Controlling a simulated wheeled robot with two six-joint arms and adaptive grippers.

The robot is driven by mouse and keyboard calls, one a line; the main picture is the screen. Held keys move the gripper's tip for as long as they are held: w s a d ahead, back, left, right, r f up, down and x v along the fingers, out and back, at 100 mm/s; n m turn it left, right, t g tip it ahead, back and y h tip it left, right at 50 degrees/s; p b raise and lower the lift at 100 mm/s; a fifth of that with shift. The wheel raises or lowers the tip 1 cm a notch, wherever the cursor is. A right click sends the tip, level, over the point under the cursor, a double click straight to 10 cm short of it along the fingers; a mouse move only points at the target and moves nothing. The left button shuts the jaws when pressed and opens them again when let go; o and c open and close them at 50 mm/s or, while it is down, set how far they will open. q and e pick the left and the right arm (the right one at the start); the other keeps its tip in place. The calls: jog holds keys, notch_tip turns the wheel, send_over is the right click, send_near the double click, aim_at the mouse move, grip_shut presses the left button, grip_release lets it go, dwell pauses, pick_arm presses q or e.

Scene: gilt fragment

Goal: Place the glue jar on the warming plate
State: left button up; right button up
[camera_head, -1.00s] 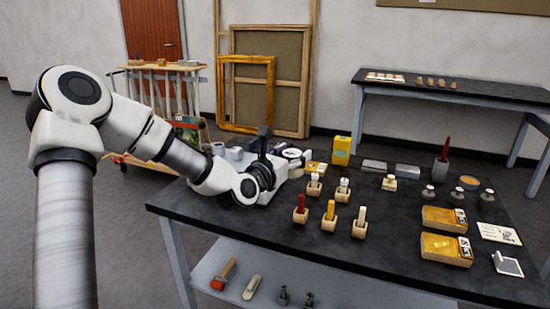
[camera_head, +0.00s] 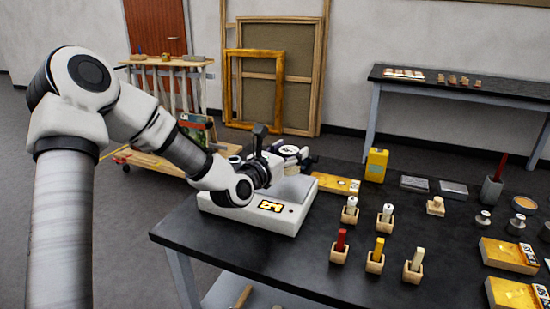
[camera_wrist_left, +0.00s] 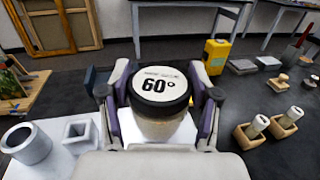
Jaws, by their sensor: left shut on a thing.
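The glue jar, with a black rim and a white lid marked 60°, shows in the left wrist view (camera_wrist_left: 160,88) and, small, in the head view (camera_head: 290,150). My left gripper (camera_head: 296,159) is shut on it; in the wrist view its purple-grey fingers (camera_wrist_left: 160,100) stand on both sides of the jar. My right gripper is out of view.
A grey ring (camera_wrist_left: 26,144) and a square holder (camera_wrist_left: 82,136) stand on a white surface left of the jar. A yellow bottle (camera_head: 376,165), several small wooden holders (camera_head: 375,262) and gold packets (camera_head: 508,255) fill the table's right. Black tabletop (camera_head: 290,262) is bare at the front.

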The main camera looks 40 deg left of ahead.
pick_arm(q)
notch_tip(320, 180, down, 4)
jog(key=shift+a+r+b, duration=0.15)
jog(key=shift+b, duration=0.45)
jog(key=shift+w+a+f, duration=0.1)
jog(key=shift+w+f, duration=0.05)
jog(key=shift+f, duration=0.2)
jog(key=shift+w+r, duration=0.1)
jog(key=shift+r, duration=0.1)
jog(key=shift+c, duration=0.7)
jog(key=shift+d+r, duration=0.15)
jog(key=shift+d, duration=0.15)
jog(key=shift+s, duration=0.25)
jog(key=shift+a+f, duration=0.15)
jog(key=shift+f, duration=0.1)
jog(key=o, duration=1.4)
jog(key=shift+w, duration=0.15)
jog(key=shift+o, duration=0.2)
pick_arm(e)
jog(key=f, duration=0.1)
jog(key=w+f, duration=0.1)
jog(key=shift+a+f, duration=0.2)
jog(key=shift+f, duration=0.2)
pick_arm(q)
jog(key=shift+r, duration=0.2)
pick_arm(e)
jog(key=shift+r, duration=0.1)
